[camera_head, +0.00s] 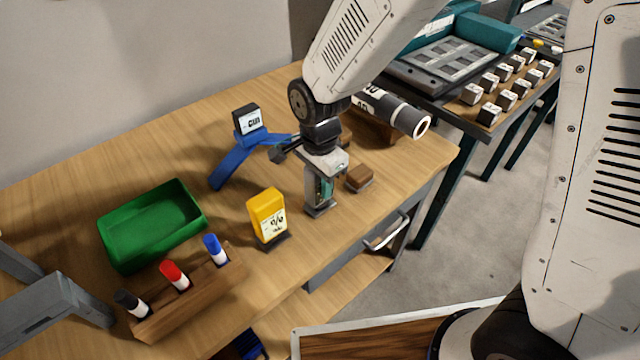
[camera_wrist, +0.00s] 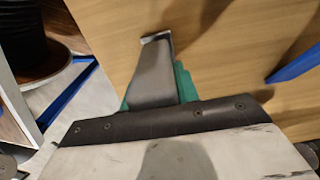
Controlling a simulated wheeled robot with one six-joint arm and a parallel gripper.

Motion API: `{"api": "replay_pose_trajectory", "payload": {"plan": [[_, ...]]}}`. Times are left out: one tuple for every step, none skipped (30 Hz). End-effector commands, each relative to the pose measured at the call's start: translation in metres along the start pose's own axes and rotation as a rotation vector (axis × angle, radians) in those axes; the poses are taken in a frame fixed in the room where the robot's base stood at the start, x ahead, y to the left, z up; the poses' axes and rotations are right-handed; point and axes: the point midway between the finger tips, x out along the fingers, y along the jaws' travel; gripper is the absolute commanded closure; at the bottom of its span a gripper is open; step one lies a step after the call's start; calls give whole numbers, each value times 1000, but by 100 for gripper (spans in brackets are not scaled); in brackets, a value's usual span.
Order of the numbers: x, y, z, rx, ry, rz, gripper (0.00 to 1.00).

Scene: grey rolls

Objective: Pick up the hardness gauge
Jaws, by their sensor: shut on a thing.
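My gripper (camera_head: 320,205) points down over the wooden bench and is shut on a teal-green device (camera_head: 323,189), which I take to be the hardness gauge. Only a narrow strip of it shows between the grey fingers; its face and markings are hidden. In the wrist view, its teal edges (camera_wrist: 185,82) stick out on both sides of a grey finger (camera_wrist: 153,75). The fingertips are at or close to the bench top; I cannot tell whether the gauge touches it.
A brown block (camera_head: 360,178) lies close right of my gripper. A yellow meter (camera_head: 267,215) stands left, with a blue stand and display (camera_head: 240,155) behind. A green tray (camera_head: 120,245) and marker rack (camera_head: 190,300) are farther left. A dark roll (camera_head: 395,108) lies behind.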

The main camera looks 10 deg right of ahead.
Motion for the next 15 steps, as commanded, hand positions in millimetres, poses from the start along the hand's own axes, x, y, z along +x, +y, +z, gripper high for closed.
{"api": "replay_pose_trajectory", "payload": {"plan": [[0,0,0,0,0,-1,100],[0,0,0,0,0,-1,100],[-1,0,0,0,0,-1,100],[-1,0,0,0,0,-1,100],[-2,0,0,0,0,-1,100],[-4,0,0,0,0,-2,100],[-6,-1,0,0,0,-2,100],[-8,-1,0,0,0,-2,100],[-11,-1,0,0,0,-3,100],[-14,-1,0,0,0,-3,100],[-17,-1,0,0,0,-3,100],[-22,-1,0,0,0,-4,100],[-27,-1,0,0,0,-5,100],[-31,-1,0,0,0,-4,100],[-38,-1,0,0,0,-6,100]]}}
